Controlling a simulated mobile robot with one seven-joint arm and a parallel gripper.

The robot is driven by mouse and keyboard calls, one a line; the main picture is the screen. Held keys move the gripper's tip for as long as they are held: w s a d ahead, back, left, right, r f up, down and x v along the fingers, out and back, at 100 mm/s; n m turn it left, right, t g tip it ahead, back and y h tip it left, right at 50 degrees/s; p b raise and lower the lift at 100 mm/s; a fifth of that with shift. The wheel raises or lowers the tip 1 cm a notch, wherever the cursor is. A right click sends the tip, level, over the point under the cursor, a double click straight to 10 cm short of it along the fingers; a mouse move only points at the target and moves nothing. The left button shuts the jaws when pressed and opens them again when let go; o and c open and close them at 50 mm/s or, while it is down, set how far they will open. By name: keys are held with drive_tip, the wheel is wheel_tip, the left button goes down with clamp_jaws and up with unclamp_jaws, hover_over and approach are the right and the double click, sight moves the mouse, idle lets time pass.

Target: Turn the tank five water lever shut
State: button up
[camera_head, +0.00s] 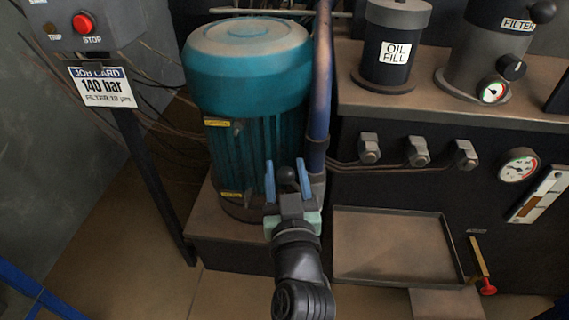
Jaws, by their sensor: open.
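My gripper (285,177) is open, its two blue fingers pointing up, in front of the teal motor's lower right side. A black ball knob (287,174) shows between the fingers; I cannot tell whether they touch it. What the knob is fixed to is hidden behind my gripper. I see no label reading tank five or water. A yellow lever with a red end (481,258) hangs on the dark tank front at the lower right, apart from my gripper and tilted slightly. The small label above it is too small to read.
A teal motor (248,75) stands behind my gripper, beside a blue vertical pipe (320,90). A shallow tray (395,245) lies to the right. Pressure gauges (518,165) and several pipe fittings (418,152) are on the tank. A control box (85,25) stands left.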

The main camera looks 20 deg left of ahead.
drive_tip(key=shift+x, duration=1.25)
drive_tip(key=shift+c, duration=0.4)
clamp_jaws()
drive_tip(key=shift+f, duration=0.1)
